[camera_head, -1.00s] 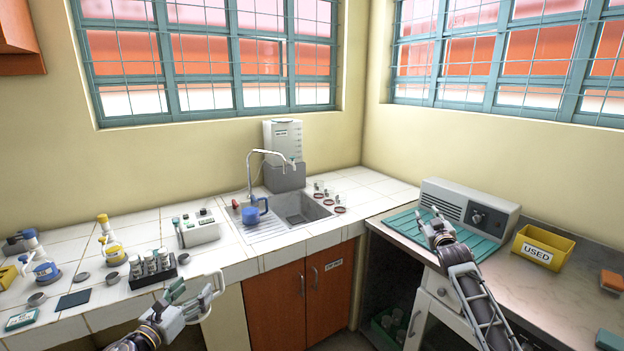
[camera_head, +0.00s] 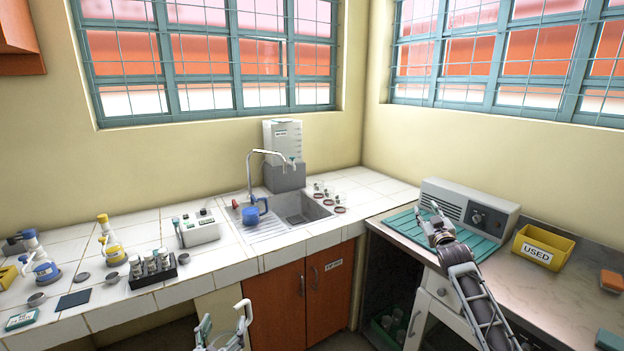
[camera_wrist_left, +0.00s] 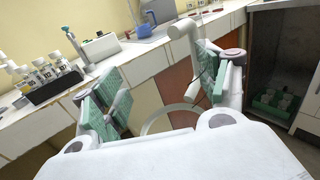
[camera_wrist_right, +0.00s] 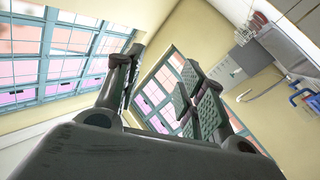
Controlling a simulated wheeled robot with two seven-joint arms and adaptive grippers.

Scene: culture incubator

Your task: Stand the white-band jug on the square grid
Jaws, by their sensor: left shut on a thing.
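My left gripper (camera_head: 222,328) is low in front of the counter edge. In the left wrist view its green pads are on either side of a pale, clear-looking thing with a white upright part and a ring, which I take as the white-band jug (camera_wrist_left: 185,62); its body is hard to make out. Its white loop (camera_head: 244,314) shows in the head view. A small dark square (camera_head: 74,299) lies on the left counter and looks like the square grid; its pattern is too small to tell. My right gripper (camera_head: 435,222) is open and empty above the teal mat.
A blue-band jug (camera_head: 44,270) and a yellow-band jug (camera_head: 113,254) stand at the left. A dark rack of bottles (camera_head: 153,274) stands right of the square, with small dishes around. The sink (camera_head: 300,207) and a yellow bin (camera_head: 543,247) are further right.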

